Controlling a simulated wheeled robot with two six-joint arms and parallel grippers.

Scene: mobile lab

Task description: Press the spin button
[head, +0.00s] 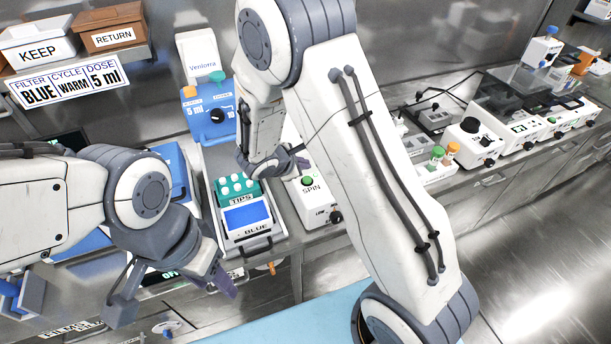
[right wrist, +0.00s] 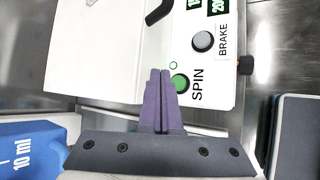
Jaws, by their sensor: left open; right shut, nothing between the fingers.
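The spin button is a round green button (right wrist: 180,83) beside the printed word SPIN on a white device (right wrist: 100,50) in the right wrist view. In the head view the green button (head: 308,181) sits on top of the white device (head: 318,205), right of the blue-labelled tray. My right gripper (right wrist: 160,72) is shut and empty, its purple fingertips just left of the button in the wrist view. Whether they touch the panel cannot be told. In the head view the right gripper (head: 301,164) is just above the button. My left gripper (head: 172,298) is open and empty at lower left.
A grey BRAKE button (right wrist: 203,41) sits near the spin button. A teal TIPS rack (head: 237,188) and a tray labelled BLUE (head: 262,236) stand left of the device. A blue 5 ml dispenser (head: 209,115) stands behind. More white devices (head: 475,140) line the bench at right.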

